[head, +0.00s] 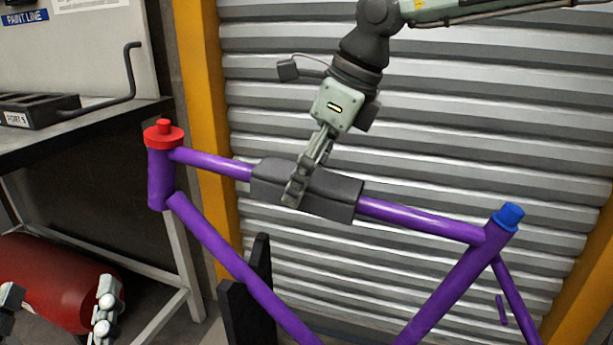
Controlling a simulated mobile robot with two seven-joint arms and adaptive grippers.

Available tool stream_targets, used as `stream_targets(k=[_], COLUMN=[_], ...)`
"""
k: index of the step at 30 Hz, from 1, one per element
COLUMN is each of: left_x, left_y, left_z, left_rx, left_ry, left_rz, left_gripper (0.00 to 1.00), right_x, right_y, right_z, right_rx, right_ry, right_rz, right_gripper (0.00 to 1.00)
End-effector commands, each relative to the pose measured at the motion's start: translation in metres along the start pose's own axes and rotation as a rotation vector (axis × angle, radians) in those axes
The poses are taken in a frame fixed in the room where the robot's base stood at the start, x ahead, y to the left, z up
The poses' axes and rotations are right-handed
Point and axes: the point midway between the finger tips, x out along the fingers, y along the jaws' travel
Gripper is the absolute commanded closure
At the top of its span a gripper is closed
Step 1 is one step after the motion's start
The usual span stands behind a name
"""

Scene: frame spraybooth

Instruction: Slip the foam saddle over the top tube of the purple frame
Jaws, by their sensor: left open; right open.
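The purple frame (220,257) stands in the middle, with its top tube (420,218) sloping down to the right. The dark grey foam saddle (335,194) sits around the middle of the top tube, and purple tube shows at both its ends. My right gripper (295,190) comes from above with its fingers in front of the saddle's left half; it is open, and I cannot tell if it touches the foam. My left gripper (55,315) is open and empty at the lower left, apart from the frame. The saddle's underside and back are hidden.
A red cap (163,134) tops the head tube and a blue cap (509,215) the seat tube. A dark stand (247,300) is below the frame. A bench (85,125) with a dark tray is at left; a red tank (60,275) is under it. A ribbed shutter (450,120) is behind.

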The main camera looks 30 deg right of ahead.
Motion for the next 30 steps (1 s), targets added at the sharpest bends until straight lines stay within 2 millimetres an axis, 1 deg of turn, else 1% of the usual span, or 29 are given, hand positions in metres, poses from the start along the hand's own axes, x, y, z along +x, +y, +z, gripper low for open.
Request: stream_targets(k=[2,5,12,15,18,21,24,30], left_x=[0.0,0.0,0.0,0.0,0.0,0.0,0.0,0.0], left_y=[0.0,0.0,0.0,0.0,0.0,0.0,0.0,0.0], left_z=[0.0,0.0,0.0,0.0,0.0,0.0,0.0,0.0], left_rx=[0.0,0.0,0.0,0.0,0.0,0.0,0.0,0.0], left_ry=[0.0,0.0,0.0,0.0,0.0,0.0,0.0,0.0], left_rz=[0.0,0.0,0.0,0.0,0.0,0.0,0.0,0.0], left_gripper=[0.21,0.21,0.21,0.21,0.21,0.21,0.21,0.21], right_x=[-0.006,-0.02,-0.071,-0.091,-0.105,-0.114,-0.118,-0.119], right_y=[-0.001,-0.001,-0.001,-0.001,-0.001,0.0,0.0,0.0], right_z=[0.001,0.002,0.001,0.001,0.001,0.0,0.0,0.0], right_rx=[0.001,0.001,0.0,0.0,0.001,0.0,-0.001,-0.001], right_ry=[-0.003,-0.006,-0.006,-0.006,-0.003,-0.001,0.0,0.0], right_rz=[-0.001,-0.004,-0.004,-0.003,-0.002,-0.001,0.0,0.0], right_gripper=[0.25,0.25,0.25,0.25,0.25,0.25,0.25,0.25])
